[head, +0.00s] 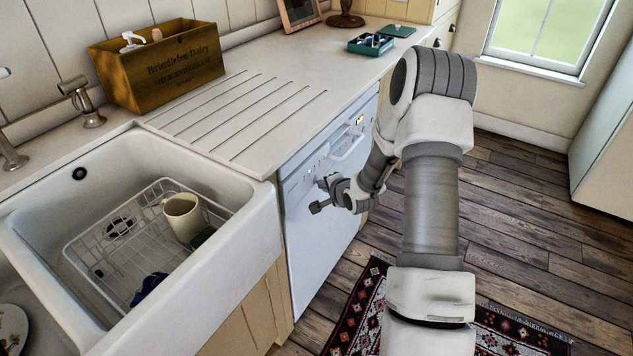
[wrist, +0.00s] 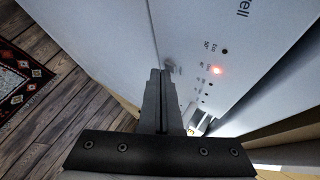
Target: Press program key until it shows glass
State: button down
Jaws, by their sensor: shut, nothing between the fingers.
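The white dishwasher (head: 322,245) stands under the worktop, its door upright and shut. In the wrist view its control panel (wrist: 240,85) shows a column of small indicator lights with labels. A small blurred round key (wrist: 170,66) shows right by the fingertips. My gripper (wrist: 158,72) is shut and empty, its tips close to the panel; I cannot tell whether they touch the key. In the head view my gripper (head: 322,184) is at the dishwasher's upper left front.
The dishwasher's bar handle (head: 350,146) sticks out right of my gripper. The sink (head: 262,215), holding a wire rack with a mug (head: 183,216), is at left. A wooden box (head: 160,68) stands on the worktop. The floor right of my arm is clear, with a rug (head: 350,315) in front.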

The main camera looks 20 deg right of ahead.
dwell(0.3)
jog(key=shift+s+d, duration=0.3)
jog(key=shift+s, duration=0.1)
jog(key=shift+s, duration=0.1)
jog(key=s+d+p, duration=0.1)
jog(key=s+d, duration=0.2)
jog(key=s, duration=0.1)
jog(key=shift+s+d+p, duration=0.3)
jog(key=shift+d+p, duration=0.05)
jog(key=shift+p, duration=0.05)
dwell(0.6)
